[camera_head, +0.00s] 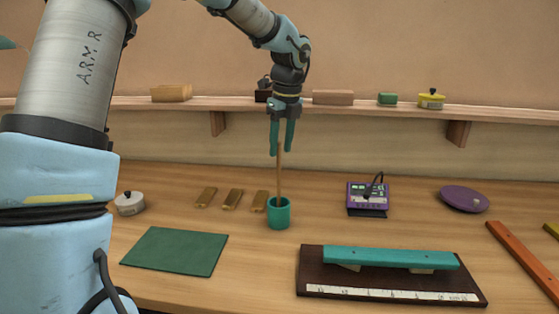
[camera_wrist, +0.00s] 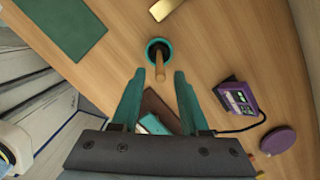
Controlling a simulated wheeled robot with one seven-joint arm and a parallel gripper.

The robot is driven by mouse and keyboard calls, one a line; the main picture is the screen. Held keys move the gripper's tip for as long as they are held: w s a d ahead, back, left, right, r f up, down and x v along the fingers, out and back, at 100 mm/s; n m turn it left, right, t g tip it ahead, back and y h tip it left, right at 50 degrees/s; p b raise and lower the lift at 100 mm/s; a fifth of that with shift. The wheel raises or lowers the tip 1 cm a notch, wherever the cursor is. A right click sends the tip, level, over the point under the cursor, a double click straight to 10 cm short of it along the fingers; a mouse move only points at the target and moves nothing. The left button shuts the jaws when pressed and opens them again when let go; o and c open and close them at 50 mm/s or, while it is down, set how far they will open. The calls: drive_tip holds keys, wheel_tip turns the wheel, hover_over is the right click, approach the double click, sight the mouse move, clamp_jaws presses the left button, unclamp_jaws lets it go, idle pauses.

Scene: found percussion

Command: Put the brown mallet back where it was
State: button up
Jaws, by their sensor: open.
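A brown wooden stick, which looks like the mallet (camera_head: 279,175), stands nearly upright in a teal cup (camera_head: 279,214) on the table. Its lower end is hidden inside the cup. In the wrist view the mallet (camera_wrist: 159,66) rises from the cup (camera_wrist: 152,46) toward the camera. My gripper (camera_head: 281,152) is above the cup, with its teal fingers pointing down around the level of the mallet's top. In the wrist view my gripper (camera_wrist: 156,76) is open, with a wide gap between the fingers. I cannot tell whether either finger touches the mallet.
Wooden bars (camera_head: 231,199) lie left of the cup, near a green mat (camera_head: 175,251). A purple device (camera_head: 367,197) and purple disc (camera_head: 464,199) are to the right. A dark board (camera_head: 312,270) bearing a teal bar (camera_head: 390,257) lies in front. A shelf (camera_head: 350,108) runs behind.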

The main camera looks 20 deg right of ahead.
wheel_tip(320, 180, up, 7)
drive_tip(key=s+b, duration=0.1)
drive_tip(key=s+a+f+n, duration=0.1)
drive_tip(key=a+f+n, duration=0.4)
drive_tip(key=a+n, duration=0.3)
drive_tip(key=a+f+n, duration=0.5)
drive_tip(key=a+n, duration=0.2)
drive_tip(key=a, duration=0.2)
drive_tip(key=s+a+f+n, duration=0.3)
drive_tip(key=s+a+n, duration=0.1)
drive_tip(key=a+n, duration=0.4)
drive_tip(key=s+a+f+n, duration=0.4)
drive_tip(key=s+a+n, duration=0.1)
drive_tip(key=a+n, duration=0.3)
drive_tip(key=shift+f+n+h, duration=0.25)
drive_tip(key=shift+n+h, duration=0.05)
drive_tip(key=shift+h, duration=0.1)
drive_tip(key=shift+s, duration=0.1)
